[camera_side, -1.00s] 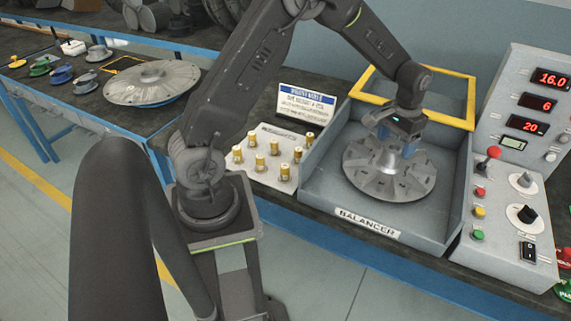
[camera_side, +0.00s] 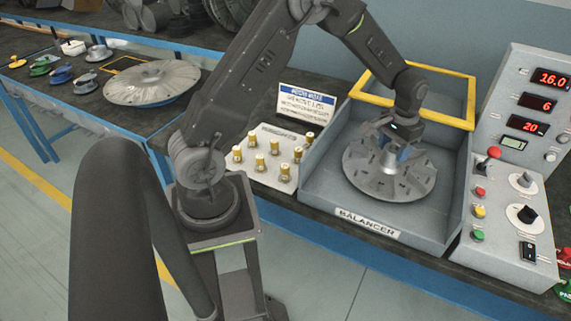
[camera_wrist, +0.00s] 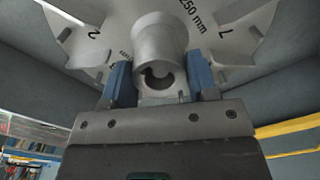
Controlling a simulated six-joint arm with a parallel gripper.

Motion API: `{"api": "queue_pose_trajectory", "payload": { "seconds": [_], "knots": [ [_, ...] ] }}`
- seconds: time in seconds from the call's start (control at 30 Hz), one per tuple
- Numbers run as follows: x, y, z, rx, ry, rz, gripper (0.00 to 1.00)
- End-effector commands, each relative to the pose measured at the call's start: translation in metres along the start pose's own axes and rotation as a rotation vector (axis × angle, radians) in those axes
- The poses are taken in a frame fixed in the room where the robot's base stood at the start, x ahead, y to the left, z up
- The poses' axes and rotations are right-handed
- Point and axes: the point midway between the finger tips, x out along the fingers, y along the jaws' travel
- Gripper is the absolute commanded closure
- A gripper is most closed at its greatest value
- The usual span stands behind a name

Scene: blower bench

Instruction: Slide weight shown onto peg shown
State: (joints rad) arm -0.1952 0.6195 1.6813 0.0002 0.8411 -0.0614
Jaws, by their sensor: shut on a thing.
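A grey bladed wheel (camera_side: 412,180) lies in the balancer tray (camera_side: 318,198). My gripper (camera_side: 399,153) is over its centre, with blue fingers on either side of the raised hub. In the wrist view the fingers of my gripper (camera_wrist: 160,82) straddle the hub (camera_wrist: 158,45), which has a round notched bore at its near end. The numbers 2 and 7 and "250 mm" show on the wheel (camera_wrist: 215,20). Several brass weights (camera_side: 274,147) stand upright on a pale plate (camera_side: 266,173) left of the tray.
A yellow frame (camera_side: 446,117) stands raised behind the tray. A control box (camera_side: 512,205) with red displays is at the right. A sign (camera_side: 306,104) stands behind the weights. Another large disc (camera_side: 152,84) and small coloured parts (camera_side: 60,75) lie on the left table.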

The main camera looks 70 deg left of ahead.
Motion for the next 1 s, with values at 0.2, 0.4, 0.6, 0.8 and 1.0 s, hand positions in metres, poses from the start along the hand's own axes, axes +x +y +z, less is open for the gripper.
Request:
{"api": "queue_pose_trajectory", "payload": {
  "seconds": [0.2, 0.4, 0.6, 0.8, 1.0],
  "knots": [
    [-0.0014, 0.0003, -0.0008, -0.103, 0.003, 0.001, 0.65],
    [-0.0014, 0.0003, -0.0008, -0.371, 0.003, 0.001, 0.65],
    [-0.0013, 0.0003, -0.0008, -0.638, 0.003, 0.002, 0.65],
    [-0.0013, 0.0002, -0.0008, -0.905, 0.003, 0.002, 0.65],
    [-0.0013, 0.0002, -0.0008, -1.172, 0.002, 0.002, 0.65]
  ]
}}
